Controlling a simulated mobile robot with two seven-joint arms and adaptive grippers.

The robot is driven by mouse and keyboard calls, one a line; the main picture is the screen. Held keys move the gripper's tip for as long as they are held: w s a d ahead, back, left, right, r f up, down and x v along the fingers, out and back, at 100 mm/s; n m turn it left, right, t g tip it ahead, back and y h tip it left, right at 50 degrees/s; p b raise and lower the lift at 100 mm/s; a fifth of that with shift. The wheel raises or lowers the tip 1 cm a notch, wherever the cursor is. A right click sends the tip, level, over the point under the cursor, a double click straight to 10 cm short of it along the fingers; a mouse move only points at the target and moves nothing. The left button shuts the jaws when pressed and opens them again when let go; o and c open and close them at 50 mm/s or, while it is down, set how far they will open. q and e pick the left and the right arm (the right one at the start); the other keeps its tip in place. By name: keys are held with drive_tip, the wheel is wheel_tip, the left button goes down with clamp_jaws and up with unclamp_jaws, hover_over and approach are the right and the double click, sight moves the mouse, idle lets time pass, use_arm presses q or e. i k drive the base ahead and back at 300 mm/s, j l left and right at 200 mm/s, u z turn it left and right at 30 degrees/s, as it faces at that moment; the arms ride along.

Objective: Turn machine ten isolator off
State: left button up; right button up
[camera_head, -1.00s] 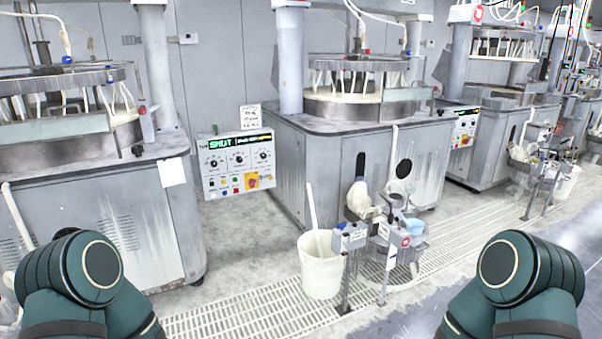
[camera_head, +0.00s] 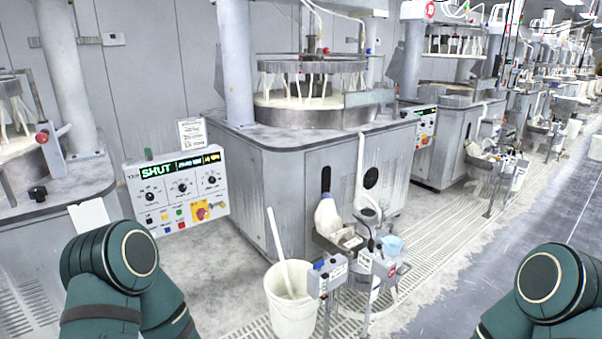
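A white control panel (camera_head: 178,190) stands between two polishing machines at the left. Its lit green display reads what looks like "SHUT", with several black dials below it. A yellow plate with a red rotary switch (camera_head: 201,211) is at the panel's lower right; its position is too small to tell. A second similar panel (camera_head: 425,127) with a small red and yellow switch shows farther back on the right. I cannot read a machine number on either panel. Only teal links of my two arms show at the lower left and lower right; both grippers are out of view.
A grey polishing machine (camera_head: 330,180) stands in the centre. A white bucket (camera_head: 292,312) with a stick stands in front of it, beside a small post-mounted box (camera_head: 327,280) and a bottle (camera_head: 327,219). Floor grating (camera_head: 420,232) runs along the machines. The aisle floor (camera_head: 500,250) at the right is clear.

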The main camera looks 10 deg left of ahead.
sight(201, 213)
drive_tip(key=i+j+z, duration=0.2)
drive_tip(key=i+j, duration=2)
